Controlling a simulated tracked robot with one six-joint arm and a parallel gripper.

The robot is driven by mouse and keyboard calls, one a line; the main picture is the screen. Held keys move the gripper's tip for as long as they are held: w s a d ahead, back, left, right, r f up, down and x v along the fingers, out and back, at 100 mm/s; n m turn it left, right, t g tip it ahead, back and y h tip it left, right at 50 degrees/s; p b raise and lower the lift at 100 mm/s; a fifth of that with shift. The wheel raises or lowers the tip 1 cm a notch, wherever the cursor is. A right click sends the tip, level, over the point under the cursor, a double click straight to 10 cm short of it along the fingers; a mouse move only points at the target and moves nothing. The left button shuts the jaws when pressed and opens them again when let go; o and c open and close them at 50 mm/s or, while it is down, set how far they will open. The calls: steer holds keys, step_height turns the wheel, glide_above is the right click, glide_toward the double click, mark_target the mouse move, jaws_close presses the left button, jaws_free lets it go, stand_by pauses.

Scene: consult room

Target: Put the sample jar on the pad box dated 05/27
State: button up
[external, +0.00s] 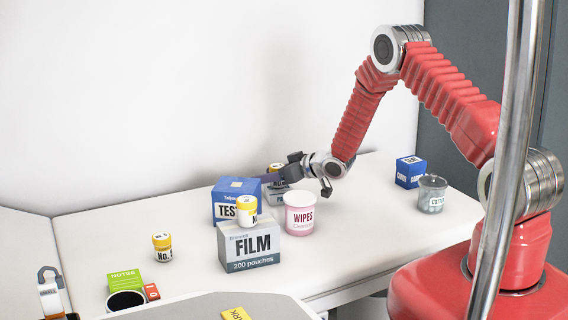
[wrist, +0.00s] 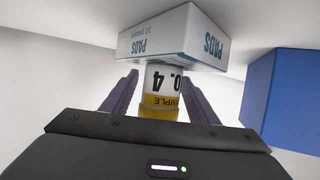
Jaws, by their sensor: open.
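A sample jar (wrist: 161,82) with a yellow lid and a label reading "0.4" stands on a white pad box (wrist: 180,38) marked "PADS" in the wrist view, which is upside down. My gripper (wrist: 160,92) is open, with one finger on each side of the jar. In the external view my gripper (external: 290,172) is at the back of the table, partly covering this jar (external: 275,167) and the box (external: 276,189) under it. No date can be read on the box.
A blue TEST box (external: 228,208), a grey FILM box (external: 248,248) with another yellow-lidded jar (external: 246,212) on it, and a pink WIPES tub (external: 299,215) stand close by. A third jar (external: 162,247) is left.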

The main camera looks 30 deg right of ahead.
steer(key=v, duration=1.2)
stand_by(0.5)
steer(key=s+d+r+m+g+h, duration=0.1)
steer(key=s+d+r+h, duration=0.2)
steer(key=r, duration=0.4)
steer(key=s+d+r+m+h, duration=0.1)
steer(key=s+d+r, duration=0.2)
steer(key=s+r, duration=0.35)
steer(key=s+d+r+m+g+h, duration=0.1)
steer(key=s+d+r+h, duration=0.15)
steer(key=r, duration=0.55)
steer(key=s+a+r+m+g, duration=0.1)
steer(key=s+r+g, duration=0.1)
steer(key=s, duration=1.2)
steer(key=s+a+r+m+g, duration=0.1)
steer(key=s+r, duration=0.3)
steer(key=s, duration=1.1)
steer(key=shift+s+a+g, duration=0.15)
steer(key=shift+a+g, duration=0.05)
steer(key=shift+g, duration=0.5)
steer(key=shift+y, duration=0.25)
